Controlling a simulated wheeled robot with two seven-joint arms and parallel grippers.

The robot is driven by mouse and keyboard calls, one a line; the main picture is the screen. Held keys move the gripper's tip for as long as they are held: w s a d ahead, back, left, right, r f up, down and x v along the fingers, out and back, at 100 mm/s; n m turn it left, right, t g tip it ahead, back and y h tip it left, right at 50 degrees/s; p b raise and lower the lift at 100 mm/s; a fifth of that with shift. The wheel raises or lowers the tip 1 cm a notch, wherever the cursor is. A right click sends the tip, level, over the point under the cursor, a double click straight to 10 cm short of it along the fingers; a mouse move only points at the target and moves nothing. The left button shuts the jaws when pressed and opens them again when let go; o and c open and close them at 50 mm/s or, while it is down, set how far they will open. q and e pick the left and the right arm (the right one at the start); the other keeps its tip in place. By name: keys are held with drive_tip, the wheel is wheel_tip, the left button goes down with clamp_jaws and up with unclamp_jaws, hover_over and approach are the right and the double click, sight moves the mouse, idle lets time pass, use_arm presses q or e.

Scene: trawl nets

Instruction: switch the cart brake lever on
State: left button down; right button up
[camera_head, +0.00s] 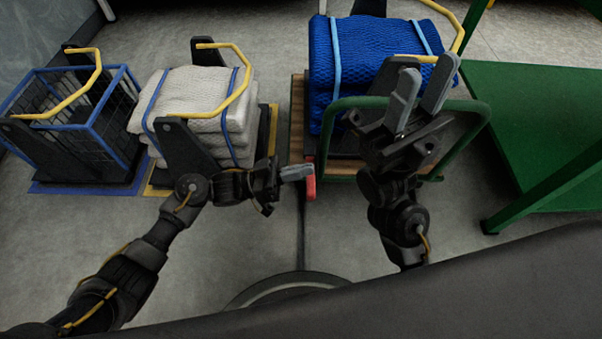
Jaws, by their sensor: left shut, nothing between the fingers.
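The cart has a wooden deck (297,120) and a green tube handle (480,108), and it carries a strapped blue net bundle (385,45). Its brake lever looks to be the small red piece (310,188) at the cart's near left corner. My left gripper (298,173) is shut and empty, with its grey fingers pointing right. Its fingertips overlap the upper part of the red lever in the picture; I cannot tell whether they touch it. My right gripper (422,90) is open and empty, above the cart's green handle and in front of the blue bundle.
A strapped white net stack (190,95) sits on a yellow-edged base at the left. A blue-framed wire basket (105,125) stands further left. A green table (540,125) is at the right. Bare concrete floor lies in front of the cart.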

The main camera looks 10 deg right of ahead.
use_arm(q)
drive_tip(key=v, duration=1)
drive_tip(key=shift+a+r, duration=0.1)
